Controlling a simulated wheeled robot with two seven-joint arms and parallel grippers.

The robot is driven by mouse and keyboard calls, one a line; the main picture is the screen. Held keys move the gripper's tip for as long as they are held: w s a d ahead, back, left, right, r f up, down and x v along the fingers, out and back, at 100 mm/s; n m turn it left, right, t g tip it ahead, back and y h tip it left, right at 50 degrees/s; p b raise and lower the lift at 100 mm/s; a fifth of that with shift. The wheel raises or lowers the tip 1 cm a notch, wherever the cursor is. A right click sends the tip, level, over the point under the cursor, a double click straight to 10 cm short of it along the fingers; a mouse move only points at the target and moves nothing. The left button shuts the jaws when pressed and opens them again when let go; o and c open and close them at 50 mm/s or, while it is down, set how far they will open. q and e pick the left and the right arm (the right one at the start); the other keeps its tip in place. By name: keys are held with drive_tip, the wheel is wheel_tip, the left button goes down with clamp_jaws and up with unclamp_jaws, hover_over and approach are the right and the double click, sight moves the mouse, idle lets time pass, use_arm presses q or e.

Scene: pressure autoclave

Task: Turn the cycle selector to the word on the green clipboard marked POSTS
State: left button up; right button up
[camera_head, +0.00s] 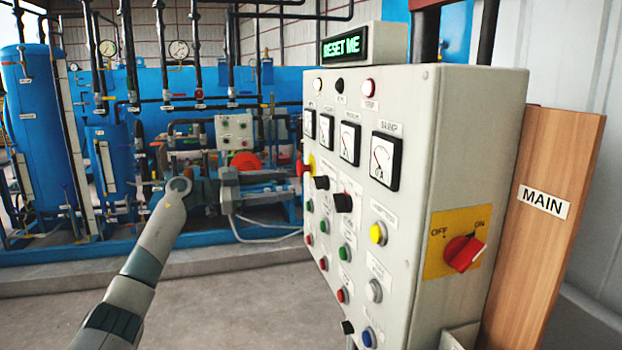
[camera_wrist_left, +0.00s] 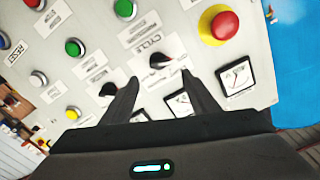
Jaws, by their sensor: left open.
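The cycle selector (camera_wrist_left: 158,61) is a small black knob beside a label (camera_wrist_left: 148,43) reading CYCLE, in the left wrist view. It also shows on the panel front in the head view (camera_head: 321,182). Which word it points to is too small to read. My left gripper (camera_wrist_left: 158,76) is open and faces the panel, its two dark fingers on either side of the knob. Whether they touch it I cannot tell. In the head view my left arm comes in from the left; its fingers are not clear there. The right gripper and a green clipboard are not in view.
The grey control cabinet (camera_head: 450,130) carries several buttons and gauges. A red emergency stop (camera_wrist_left: 218,25) and another black knob (camera_wrist_left: 107,90) flank the selector. A red main switch (camera_head: 464,253) is on the side. Blue tanks stand behind.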

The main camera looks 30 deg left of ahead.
sight(315, 182)
use_arm(q)
drive_tip(key=p+x, duration=0.2)
drive_tip(key=x, duration=0.6)
drive_tip(key=shift+r+p, duration=0.1)
drive_tip(key=shift+p, duration=0.2)
drive_tip(key=shift+w+d, duration=0.4)
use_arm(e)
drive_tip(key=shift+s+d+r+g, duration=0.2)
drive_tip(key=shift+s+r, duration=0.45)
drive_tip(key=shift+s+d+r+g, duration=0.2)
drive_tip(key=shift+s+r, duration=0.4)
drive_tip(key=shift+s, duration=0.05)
use_arm(q)
drive_tip(key=shift+c, duration=0.6)
drive_tip(key=c, duration=0.9)
